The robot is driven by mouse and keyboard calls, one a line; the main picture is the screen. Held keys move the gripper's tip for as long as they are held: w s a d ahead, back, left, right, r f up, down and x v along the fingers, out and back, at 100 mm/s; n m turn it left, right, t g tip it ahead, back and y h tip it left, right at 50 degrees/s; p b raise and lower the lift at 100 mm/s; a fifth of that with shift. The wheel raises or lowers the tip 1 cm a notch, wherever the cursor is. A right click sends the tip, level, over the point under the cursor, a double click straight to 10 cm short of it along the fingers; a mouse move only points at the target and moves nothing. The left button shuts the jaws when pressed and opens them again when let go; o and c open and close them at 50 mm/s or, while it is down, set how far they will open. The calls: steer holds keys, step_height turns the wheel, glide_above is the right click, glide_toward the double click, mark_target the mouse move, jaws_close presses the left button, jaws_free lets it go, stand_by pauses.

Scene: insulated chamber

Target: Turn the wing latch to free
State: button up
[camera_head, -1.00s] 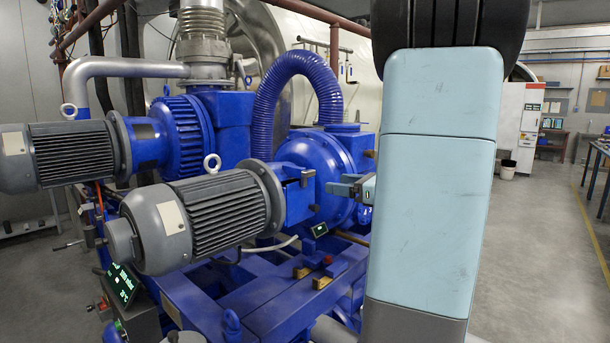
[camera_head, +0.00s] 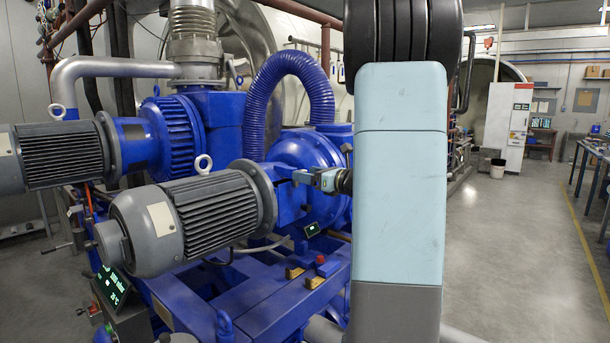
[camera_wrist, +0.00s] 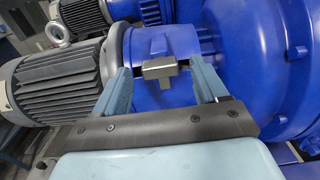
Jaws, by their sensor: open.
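The wing latch (camera_wrist: 159,69) looks like a small grey-brown block on a short stem, set against the blue housing between the grey motor and the round blue casing. In the wrist view it sits between the two fingers of my gripper (camera_wrist: 161,76), with a gap on each side. The fingers are apart and do not visibly grip it. In the head view my gripper (camera_head: 306,179) reaches in from the right beside the motor's flange. The latch is too small there to make out clearly.
The grey motor (camera_head: 178,222) lies to the left of my gripper and the round blue casing (camera_head: 310,160) is behind it. A blue ribbed hose (camera_head: 262,95) arches above. Open floor (camera_head: 505,250) lies to the right.

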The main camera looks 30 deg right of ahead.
steer(key=shift+x, duration=0.95)
steer(key=shift+c, duration=0.4)
steer(key=c, duration=1)
